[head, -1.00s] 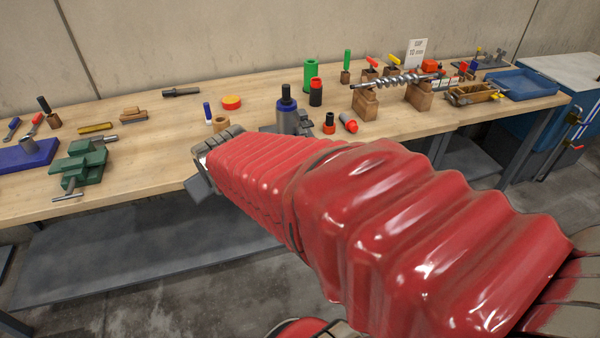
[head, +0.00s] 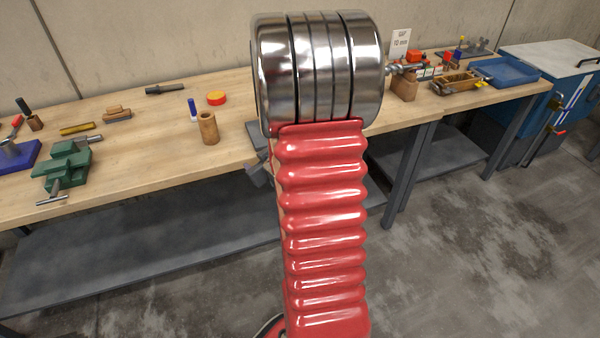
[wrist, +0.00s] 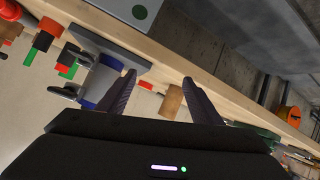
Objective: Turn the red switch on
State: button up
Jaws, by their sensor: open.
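A small red lever (head: 558,132) sits on the side of the blue cabinet at the far right in the head view, below a yellow part (head: 554,104). I cannot tell for sure that this is the red switch, or its position. My gripper (wrist: 158,77) shows in the wrist view with its two dark fingers apart. A wooden cylinder (wrist: 173,101) and a small red piece (wrist: 146,85) show beyond the gap, and nothing is held. In the head view my arm hides the gripper and the middle of the bench.
The wooden bench (head: 130,148) carries a green vise (head: 66,160), a wooden cylinder (head: 208,128), a red-yellow disc (head: 216,98) and a blue tray (head: 505,72). Open floor lies at right.

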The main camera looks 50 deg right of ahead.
jog(key=s+d+f+m+t, duration=0.1)
jog(key=s+d+f+t, duration=0.1)
jog(key=s+d+f, duration=0.65)
jog(key=s+f+m+t+h, duration=0.2)
jog(key=s+f+m+h, duration=0.1)
jog(key=s+f, duration=0.4)
jog(key=shift+s+m+t+h, duration=0.4)
jog(key=shift+s+h, duration=0.1)
jog(key=shift+s, duration=0.3)
jog(key=shift+w+f, duration=0.1)
jog(key=x, duration=1.3)
jog(key=shift+w+d, duration=0.2)
jog(key=shift+w, duration=0.05)
jog(key=c, duration=1.1)
jog(key=shift+o, duration=0.2)
